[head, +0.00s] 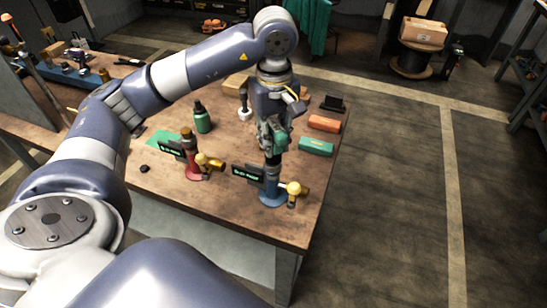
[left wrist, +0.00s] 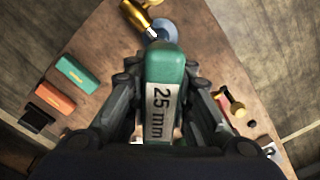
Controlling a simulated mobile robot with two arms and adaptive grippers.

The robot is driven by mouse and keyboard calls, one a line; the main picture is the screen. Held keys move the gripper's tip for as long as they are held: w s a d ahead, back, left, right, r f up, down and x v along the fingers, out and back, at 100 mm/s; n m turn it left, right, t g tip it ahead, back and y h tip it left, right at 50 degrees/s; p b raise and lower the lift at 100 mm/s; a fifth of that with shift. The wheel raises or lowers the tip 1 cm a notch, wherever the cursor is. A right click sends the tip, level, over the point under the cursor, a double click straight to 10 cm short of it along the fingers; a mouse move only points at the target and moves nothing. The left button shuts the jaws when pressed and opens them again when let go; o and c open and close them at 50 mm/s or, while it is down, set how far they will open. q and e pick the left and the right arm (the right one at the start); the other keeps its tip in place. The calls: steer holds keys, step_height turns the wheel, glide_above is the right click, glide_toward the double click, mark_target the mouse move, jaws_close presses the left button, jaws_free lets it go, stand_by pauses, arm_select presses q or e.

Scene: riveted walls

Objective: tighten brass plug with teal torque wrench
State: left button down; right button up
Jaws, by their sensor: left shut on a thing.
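My left gripper (head: 272,140) is shut on the teal torque wrench (head: 268,130), above the blue-based stand (head: 272,200). In the left wrist view the wrench (left wrist: 164,68) lies between the fingers with a "25 mm" label. Its lower end meets or hangs just over the stand's dark top; I cannot tell whether they touch. A brass fitting (head: 297,188) sticks out at the stand's right and shows in the wrist view (left wrist: 136,14). A second, red-based stand (head: 193,173) has a brass fitting (head: 209,162) too. I cannot tell which brass part is the plug. My right gripper is not in view.
Teal (head: 316,146), orange (head: 324,123) and black (head: 332,103) blocks line the table's right edge. A green bottle (head: 202,118) stands behind the red-based stand. A white-based tool (head: 244,108) stands farther back. The table's front (head: 220,210) is clear.

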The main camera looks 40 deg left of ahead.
arm_select(q)
steer(key=shift+m+b, duration=0.45)
steer(key=shift+m, duration=0.75)
steer(key=shift+b, duration=0.3)
steer(key=shift+m+b, duration=0.65)
steer(key=shift+m, duration=0.55)
steer(key=shift+m+b, duration=0.35)
steer(key=shift+m, duration=0.85)
